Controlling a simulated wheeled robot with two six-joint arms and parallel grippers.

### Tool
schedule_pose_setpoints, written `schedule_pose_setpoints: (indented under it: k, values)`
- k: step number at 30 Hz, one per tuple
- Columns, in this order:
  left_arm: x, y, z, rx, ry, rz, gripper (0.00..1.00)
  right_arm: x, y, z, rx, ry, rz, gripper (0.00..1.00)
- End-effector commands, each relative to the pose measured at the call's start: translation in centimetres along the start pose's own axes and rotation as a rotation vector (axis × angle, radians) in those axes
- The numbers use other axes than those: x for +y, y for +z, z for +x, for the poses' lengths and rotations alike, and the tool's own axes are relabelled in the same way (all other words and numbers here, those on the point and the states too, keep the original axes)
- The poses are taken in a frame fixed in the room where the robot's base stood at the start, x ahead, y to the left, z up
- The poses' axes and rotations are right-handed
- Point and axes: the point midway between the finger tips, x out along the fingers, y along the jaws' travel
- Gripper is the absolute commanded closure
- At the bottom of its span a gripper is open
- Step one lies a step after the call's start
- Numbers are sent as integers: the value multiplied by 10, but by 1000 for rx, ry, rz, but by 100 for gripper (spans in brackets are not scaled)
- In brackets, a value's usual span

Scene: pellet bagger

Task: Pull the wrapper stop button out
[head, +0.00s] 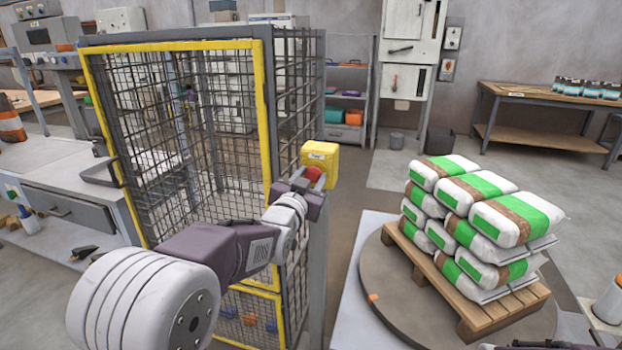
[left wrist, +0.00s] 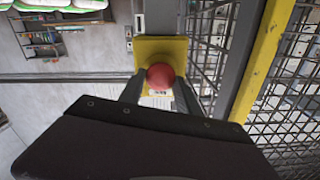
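The wrapper stop button is a red mushroom button (head: 314,173) on a yellow box (head: 322,154) on a grey post at the cage corner. In the left wrist view the red button (left wrist: 160,76) sits in front of its yellow box (left wrist: 183,47). My left gripper (head: 309,184) is at the button, with one finger on each side. In the left wrist view the left gripper's fingers (left wrist: 160,88) look open around the button; firm contact does not show. Only a dark piece, probably of my right gripper (head: 540,344), shows at the bottom edge.
A yellow-framed mesh cage (head: 185,130) stands directly left of the post. A pallet (head: 470,290) stacked with green-and-white bags is on a round turntable (head: 385,285) at the right. A workbench (head: 545,97) stands at the back right. Open floor lies behind the button box.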

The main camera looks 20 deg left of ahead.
Motion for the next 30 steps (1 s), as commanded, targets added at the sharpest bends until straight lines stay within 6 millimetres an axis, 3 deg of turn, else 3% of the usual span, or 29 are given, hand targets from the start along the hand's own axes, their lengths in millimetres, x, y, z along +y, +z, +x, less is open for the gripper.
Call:
schedule_pose_setpoints:
  k: [14, 15, 17, 26, 30]
  values:
    - [0, 1, -6, -3, 1, 0, 100, 0, 1, 6, 0, 0, 0, 64]
    - [1, 2, -6, -4, 1, 0, 55, 0, 1, 6, 0, 0, 0, 64]
    - [1, 2, -6, -4, 1, 0, 38, 0, 1, 6, 0, 0, 0, 64]
    - [0, 0, -7, -1, 1, 0, 38, 0, 1, 6, 0, 0, 0, 64]
    - [0, -2, -21, 1, 0, 0, 38, 0, 0, 3, 0, 0, 0, 64]
